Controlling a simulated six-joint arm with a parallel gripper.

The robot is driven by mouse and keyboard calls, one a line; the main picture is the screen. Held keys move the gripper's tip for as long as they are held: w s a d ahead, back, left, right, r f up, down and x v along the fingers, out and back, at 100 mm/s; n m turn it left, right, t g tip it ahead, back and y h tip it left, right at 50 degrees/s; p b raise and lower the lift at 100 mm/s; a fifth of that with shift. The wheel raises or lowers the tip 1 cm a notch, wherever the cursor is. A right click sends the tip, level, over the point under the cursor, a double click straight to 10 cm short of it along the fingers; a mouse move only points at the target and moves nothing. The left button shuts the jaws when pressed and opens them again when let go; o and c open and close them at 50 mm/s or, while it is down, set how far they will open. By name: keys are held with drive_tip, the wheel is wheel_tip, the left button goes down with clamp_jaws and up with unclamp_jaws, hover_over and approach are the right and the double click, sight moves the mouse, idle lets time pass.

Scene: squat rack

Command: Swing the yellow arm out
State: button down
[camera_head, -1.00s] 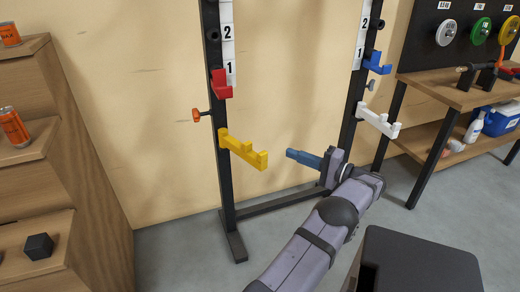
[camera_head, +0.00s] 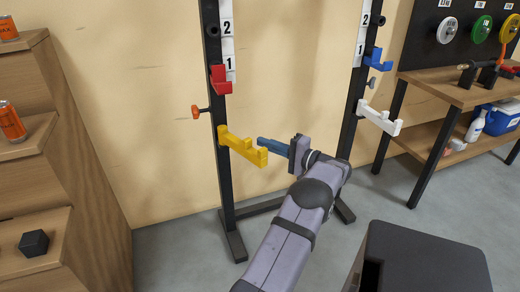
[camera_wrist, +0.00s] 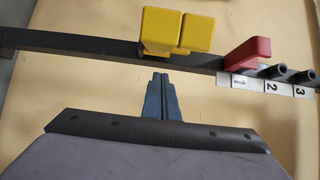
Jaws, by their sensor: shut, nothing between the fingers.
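The yellow arm (camera_head: 243,146) is mounted on the left black upright of the rack, below the red hook, and reaches out toward the right and front. In the wrist view the yellow arm (camera_wrist: 178,32) shows as two blocks at the top. My gripper (camera_head: 262,143) has blue fingers and is shut and empty. Its tips are close to the right side of the yellow arm's outer end in the head view; I cannot tell whether they touch. In the wrist view my gripper (camera_wrist: 159,80) points at the upright, with its tips just below the yellow blocks.
A red hook (camera_head: 220,79) and an orange knob (camera_head: 197,111) sit on the left upright (camera_head: 227,190). A blue hook (camera_head: 378,61) and a white arm (camera_head: 381,118) are on the right upright. Wooden steps (camera_head: 100,180) stand left; a workbench (camera_head: 450,90) stands right.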

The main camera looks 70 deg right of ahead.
sight(240, 145)
drive_tip(key=shift+w+a, duration=0.3)
drive_tip(key=shift+a, duration=0.35)
drive_tip(key=shift+w+a, duration=0.25)
drive_tip(key=shift+a, duration=0.4)
drive_tip(key=shift+a, duration=0.1)
